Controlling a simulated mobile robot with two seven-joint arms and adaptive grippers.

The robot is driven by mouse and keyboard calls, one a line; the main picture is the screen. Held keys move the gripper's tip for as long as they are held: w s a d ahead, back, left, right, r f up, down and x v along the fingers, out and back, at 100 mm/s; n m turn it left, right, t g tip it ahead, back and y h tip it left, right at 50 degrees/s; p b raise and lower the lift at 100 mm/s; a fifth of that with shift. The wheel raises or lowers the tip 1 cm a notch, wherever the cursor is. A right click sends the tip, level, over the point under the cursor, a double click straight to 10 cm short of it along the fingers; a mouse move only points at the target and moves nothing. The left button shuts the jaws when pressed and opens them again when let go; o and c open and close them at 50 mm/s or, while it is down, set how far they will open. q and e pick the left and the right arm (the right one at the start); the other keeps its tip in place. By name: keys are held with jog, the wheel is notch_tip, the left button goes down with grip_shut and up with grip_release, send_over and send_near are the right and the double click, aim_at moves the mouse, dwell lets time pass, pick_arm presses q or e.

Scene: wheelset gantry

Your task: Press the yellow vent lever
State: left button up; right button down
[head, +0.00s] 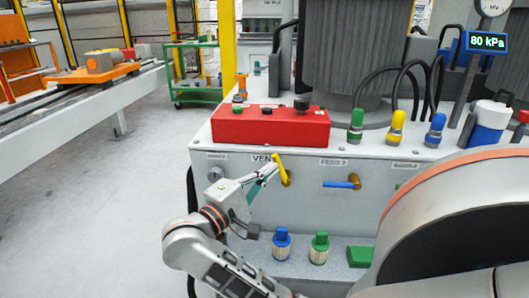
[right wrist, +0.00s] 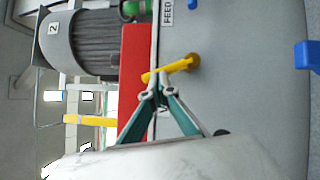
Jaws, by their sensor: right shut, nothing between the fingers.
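The yellow vent lever (head: 280,167) sticks out of the grey cabinet front beside the "VENT" label, tilted up and to the left in the head view. In the right wrist view the yellow lever (right wrist: 172,68) lies just beyond the fingertips. My right gripper (head: 272,168) is shut and empty, with its tips at or very close to the lever; I cannot tell whether they touch it. In the right wrist view my right gripper (right wrist: 153,92) shows its tips together, just short of the lever. My left gripper is not in view.
A blue lever (head: 342,185) is to the right on the same front. A red control box (head: 270,126) sits on top. Blue (head: 282,243) and green (head: 319,246) connectors stand on the ledge below. A gauge display (head: 486,42) reads 80 kPa.

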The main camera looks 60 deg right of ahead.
jog(key=shift+s+d+r+m+y, duration=0.1)
jog(key=shift+s+r+m+y, duration=0.15)
jog(key=shift+m, duration=0.25)
jog(key=shift+s+d+r+m+y, duration=0.1)
jog(key=shift+s+m+y, duration=0.1)
jog(key=shift+m+y, duration=0.25)
jog(key=shift+s+r+m, duration=0.15)
jog(key=shift+s+m, duration=0.05)
jog(key=shift+m, duration=0.25)
